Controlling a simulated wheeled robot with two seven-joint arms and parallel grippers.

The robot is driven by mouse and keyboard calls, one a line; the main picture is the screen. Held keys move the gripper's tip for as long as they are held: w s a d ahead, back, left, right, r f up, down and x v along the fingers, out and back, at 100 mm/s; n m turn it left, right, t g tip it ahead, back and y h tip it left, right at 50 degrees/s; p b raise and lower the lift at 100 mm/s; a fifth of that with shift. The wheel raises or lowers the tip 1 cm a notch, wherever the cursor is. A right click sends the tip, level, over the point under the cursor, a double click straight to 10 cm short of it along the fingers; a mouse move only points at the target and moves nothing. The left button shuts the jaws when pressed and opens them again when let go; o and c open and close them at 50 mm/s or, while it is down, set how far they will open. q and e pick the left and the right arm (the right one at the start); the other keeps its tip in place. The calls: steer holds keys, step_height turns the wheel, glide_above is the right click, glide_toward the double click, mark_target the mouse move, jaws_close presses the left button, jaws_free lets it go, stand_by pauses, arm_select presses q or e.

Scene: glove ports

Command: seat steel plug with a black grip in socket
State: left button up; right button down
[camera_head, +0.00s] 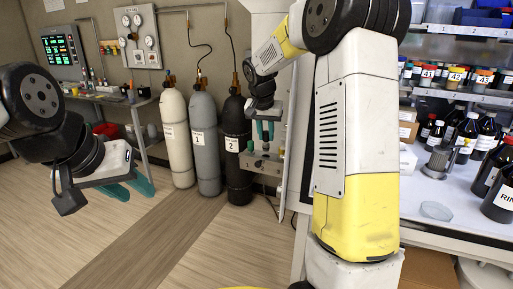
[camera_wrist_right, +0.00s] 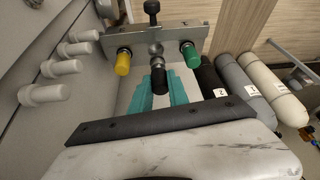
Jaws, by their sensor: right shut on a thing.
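My right gripper (camera_wrist_right: 164,92) has its teal fingers shut on the black grip (camera_wrist_right: 159,80) of the steel plug. The plug points at the middle of a grey metal plate (camera_wrist_right: 190,36), where a round steel part (camera_wrist_right: 156,49) shows just beyond the grip. The socket itself is hidden behind the plug, and I cannot tell how deep the plug sits. In the head view the right gripper (camera_head: 264,131) points down, just above the plate (camera_head: 262,161). My left gripper (camera_head: 130,188) is open and empty, away over the floor at the left.
A yellow-ended fitting (camera_wrist_right: 123,62) and a green-ended one (camera_wrist_right: 189,55) flank the plug on the plate. White pegs (camera_wrist_right: 45,94) stick out of the wall at left. Gas cylinders (camera_head: 205,140) stand close by. A bench with bottles (camera_head: 465,138) is at right.

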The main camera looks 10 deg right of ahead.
mark_target(266, 144)
steer(key=shift+f, duration=2.25)
steer(key=shift+f, duration=0.15)
steer(key=c, duration=1.3)
jaws_free()
steer(key=shift+o, duration=0.2)
steer(key=v, duration=1.2)
